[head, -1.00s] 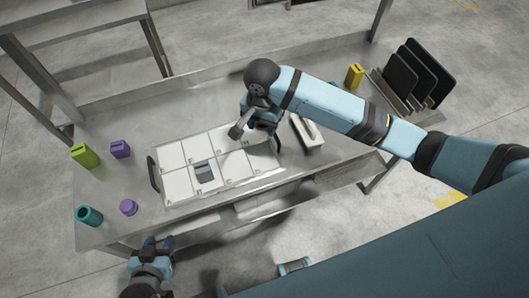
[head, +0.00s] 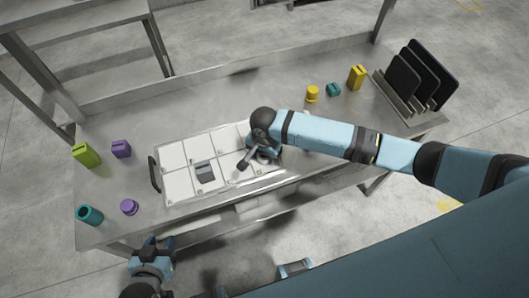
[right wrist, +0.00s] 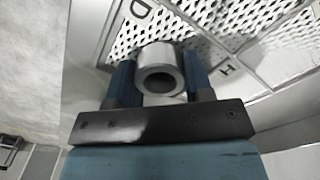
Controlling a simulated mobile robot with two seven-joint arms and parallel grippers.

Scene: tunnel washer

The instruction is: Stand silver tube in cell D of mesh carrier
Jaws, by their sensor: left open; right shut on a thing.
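The silver tube (right wrist: 158,53) is between my right gripper's two fingers (right wrist: 160,78) in the right wrist view, its open end facing the camera. My right gripper also shows in the head view (head: 262,156), over the right end of the mesh carrier (head: 183,199); the tube is not clear there. In the wrist view, perforated cell floors lie beyond the tube, with a letter D (right wrist: 141,9) at upper left and an H (right wrist: 226,70) at right. Whether the tube touches the carrier I cannot tell. My left gripper (head: 153,243) is open and empty off the table's front edge.
A grey block (head: 205,171) stands in a front carrier cell. Green (head: 86,155), purple (head: 121,149) and teal (head: 90,215) pieces lie left of the carrier. Yellow (head: 313,94) and teal (head: 333,89) pieces and a rack of dark panels (head: 411,78) are at back right.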

